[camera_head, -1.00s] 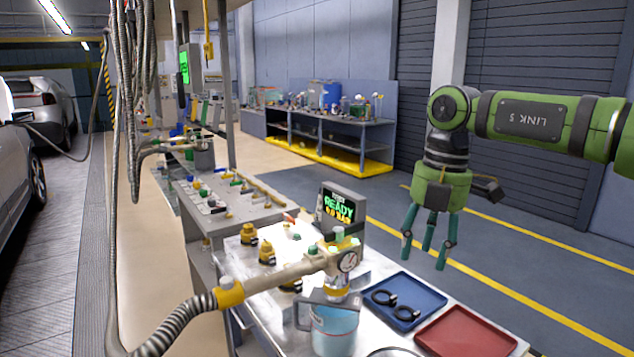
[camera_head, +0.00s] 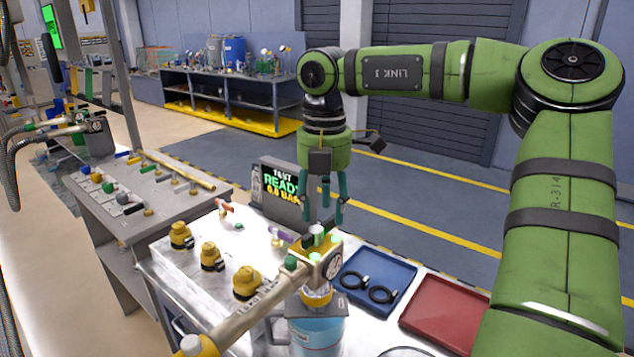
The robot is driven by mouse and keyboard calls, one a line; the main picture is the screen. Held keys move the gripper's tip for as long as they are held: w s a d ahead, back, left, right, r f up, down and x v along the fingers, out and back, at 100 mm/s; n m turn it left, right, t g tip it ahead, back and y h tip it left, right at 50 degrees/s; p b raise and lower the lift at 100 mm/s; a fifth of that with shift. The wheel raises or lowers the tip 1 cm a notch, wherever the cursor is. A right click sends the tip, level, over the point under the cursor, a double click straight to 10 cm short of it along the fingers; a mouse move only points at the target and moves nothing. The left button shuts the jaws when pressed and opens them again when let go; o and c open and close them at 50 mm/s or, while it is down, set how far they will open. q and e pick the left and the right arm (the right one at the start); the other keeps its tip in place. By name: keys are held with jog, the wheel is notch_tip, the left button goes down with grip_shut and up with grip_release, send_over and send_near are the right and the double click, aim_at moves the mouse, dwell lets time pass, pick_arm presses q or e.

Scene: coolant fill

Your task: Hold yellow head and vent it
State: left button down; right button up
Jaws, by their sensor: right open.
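A beige fill head (camera_head: 255,306) with a round gauge (camera_head: 333,263), green-topped knobs and a yellow ring (camera_head: 318,297) beneath stands over a jug of blue liquid (camera_head: 315,338). Its handle runs to the lower left, ending in a yellow collar (camera_head: 196,346). Three yellow fittings (camera_head: 180,236) (camera_head: 211,257) (camera_head: 246,283) stand in a row on the steel bench, left of the fill head. My right gripper (camera_head: 324,212) points down, open and empty, its green fingers just behind and above the fill head in the picture. My left gripper is not in view.
A test display (camera_head: 280,190) reads READY 0.0 BAR, just left of the right gripper. A blue tray (camera_head: 350,290) with two black rings and a red tray (camera_head: 445,312) lie right of the fill head. A grey bench (camera_head: 165,192) with coloured valves stands at left.

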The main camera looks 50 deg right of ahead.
aim_at(321, 223)
notch_tip(321, 223, down, 3)
jog(key=shift+w+a+f+p, duration=0.1)
jog(key=shift+a+p, duration=0.05)
jog(key=shift+p, duration=0.2)
jog(key=shift+a+f, duration=0.1)
jog(key=shift+f, duration=0.1)
jog(key=shift+w+d+f, duration=0.2)
jog(key=shift+d+f, duration=0.05)
jog(key=shift+d, duration=0.15)
jog(key=shift+a+r, duration=0.1)
jog(key=shift+a, duration=0.05)
grip_shut()
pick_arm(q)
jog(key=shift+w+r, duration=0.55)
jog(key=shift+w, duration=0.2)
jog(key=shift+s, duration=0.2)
pick_arm(e)
jog(key=shift+r, duration=0.1)
